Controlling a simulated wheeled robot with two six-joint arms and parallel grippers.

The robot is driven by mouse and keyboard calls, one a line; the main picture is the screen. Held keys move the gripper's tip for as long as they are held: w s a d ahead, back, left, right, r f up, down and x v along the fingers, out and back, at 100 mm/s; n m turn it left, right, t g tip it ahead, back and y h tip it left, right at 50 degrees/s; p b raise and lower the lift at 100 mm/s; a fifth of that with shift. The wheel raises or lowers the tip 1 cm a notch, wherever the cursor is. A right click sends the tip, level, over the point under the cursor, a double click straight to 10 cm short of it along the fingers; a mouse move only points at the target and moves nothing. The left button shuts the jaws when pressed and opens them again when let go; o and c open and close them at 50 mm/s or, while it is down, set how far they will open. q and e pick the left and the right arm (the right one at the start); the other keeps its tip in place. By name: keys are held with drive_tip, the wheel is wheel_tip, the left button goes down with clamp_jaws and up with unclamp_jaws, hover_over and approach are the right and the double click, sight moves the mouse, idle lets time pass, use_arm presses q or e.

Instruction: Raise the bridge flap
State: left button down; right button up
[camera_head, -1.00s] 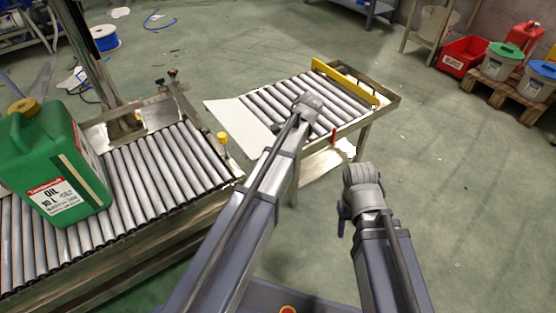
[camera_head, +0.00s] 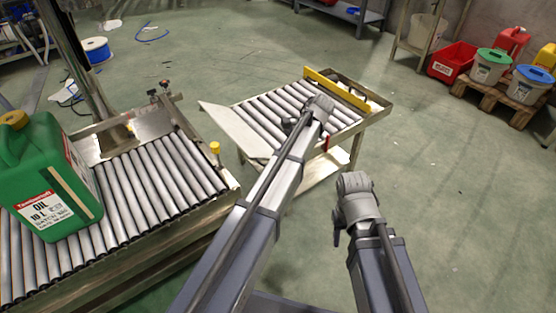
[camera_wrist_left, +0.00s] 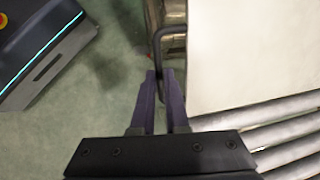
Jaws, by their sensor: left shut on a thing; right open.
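The bridge flap (camera_head: 236,128) is a pale plate on the left side of the small roller table. Its outer edge is tilted up a little, clear of the larger conveyor. The flap is the pale sheet (camera_wrist_left: 250,50) at upper right in the left wrist view. My left gripper (camera_wrist_left: 163,85) is shut on a dark bent handle (camera_wrist_left: 157,50) beside the flap. In the head view its fingers are mostly hidden behind my left arm. My right gripper (camera_head: 338,226) is open and empty over the floor, right of the left arm.
A green oil jug (camera_head: 48,180) stands on the larger roller conveyor (camera_head: 150,190) at left. The small roller table (camera_head: 360,122) has a yellow bar (camera_head: 335,88) across its far end. A gap lies between the two conveyors.

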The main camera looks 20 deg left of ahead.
use_arm(q)
drive_tip(key=c, duration=0.9)
unclamp_jaws()
drive_tip(key=shift+d+r, duration=0.1)
drive_tip(key=shift+r, duration=0.05)
drive_tip(key=p+v, duration=0.6)
drive_tip(key=v, duration=0.1)
drive_tip(key=shift+w+d+r, duration=0.15)
drive_tip(key=shift+d+r, duration=0.05)
drive_tip(key=s+d+n+t+h+p, duration=0.2)
drive_tip(key=s+d, duration=0.2)
drive_tip(key=s, duration=0.8)
drive_tip(key=s+d+n+t+h+p, duration=0.2)
drive_tip(key=s+d+h+p, duration=0.15)
drive_tip(key=s, duration=0.85)
drive_tip(key=shift+y, duration=0.35)
drive_tip(key=r+p, duration=1.2)
drive_tip(key=d+r+p, duration=0.1)
drive_tip(key=r+p, duration=1.1)
drive_tip(key=r, duration=0.1)
drive_tip(key=w+r+p, duration=0.1)
drive_tip(key=r+p, duration=1.2)
drive_tip(key=shift+d, duration=0.15)
